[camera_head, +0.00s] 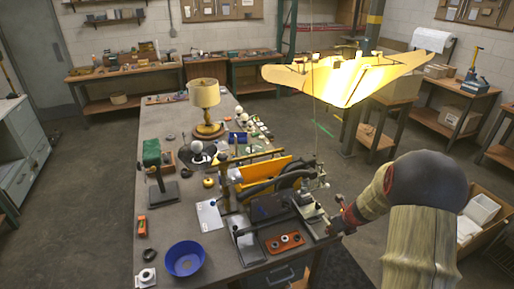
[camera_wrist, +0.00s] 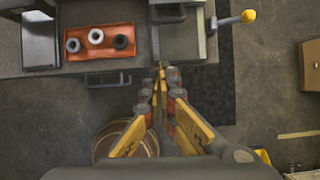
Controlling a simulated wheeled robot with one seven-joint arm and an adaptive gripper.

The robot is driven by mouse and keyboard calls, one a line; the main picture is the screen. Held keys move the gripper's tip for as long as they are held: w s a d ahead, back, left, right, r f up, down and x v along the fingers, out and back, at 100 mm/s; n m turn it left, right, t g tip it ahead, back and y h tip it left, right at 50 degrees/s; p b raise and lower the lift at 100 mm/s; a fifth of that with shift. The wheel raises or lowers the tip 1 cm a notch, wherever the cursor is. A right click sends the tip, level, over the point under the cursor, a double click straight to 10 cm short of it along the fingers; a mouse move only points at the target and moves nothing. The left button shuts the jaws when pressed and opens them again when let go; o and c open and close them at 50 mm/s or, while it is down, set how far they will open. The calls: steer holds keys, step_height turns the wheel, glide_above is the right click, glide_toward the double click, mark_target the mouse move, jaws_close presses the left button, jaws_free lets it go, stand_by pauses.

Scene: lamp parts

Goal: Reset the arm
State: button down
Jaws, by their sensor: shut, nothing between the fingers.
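My arm comes up from the lower right of the head view and bends at a dark elbow. My gripper (camera_head: 338,222) is at the right edge of the workbench (camera_head: 165,225); its fingers are small and unclear in that view. In the wrist view my gripper (camera_wrist: 161,72) has its yellow fingers converging, with the tips together and nothing between them. The tips are by the bench edge, beside a grey plate (camera_wrist: 181,42). A lamp (camera_head: 205,94) with a beige shade and brass base stands upright at the far part of the bench.
An orange tray (camera_head: 284,242) with rings lies near the front bench edge; it also shows in the wrist view (camera_wrist: 75,58). A blue bowl (camera_head: 184,258) is at the front left. A large glowing shade (camera_head: 345,80) hangs above. A round wooden thing (camera_wrist: 108,145) is partly behind the fingers.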

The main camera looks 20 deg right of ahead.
steer(key=s+a+f+n+g+y, duration=0.1)
steer(key=s+a+n+y, duration=0.1)
steer(key=s+a+n, duration=0.45)
steer(key=s+a+r+n+h+b, duration=0.1)
steer(key=s+a+r+n+b, duration=0.2)
steer(key=s+a+r+n, duration=0.7)
steer(key=s+a+r+n+t+h+b, duration=0.1)
steer(key=s+a+r+n+b, duration=0.3)
steer(key=s+a+r+n, duration=0.6)
step_height(320, 180, up, 4)
steer(key=a+n, duration=0.1)
steer(key=n, duration=0.7)
steer(key=shift+a+r+n, duration=0.2)
steer(key=shift+a+n, duration=0.15)
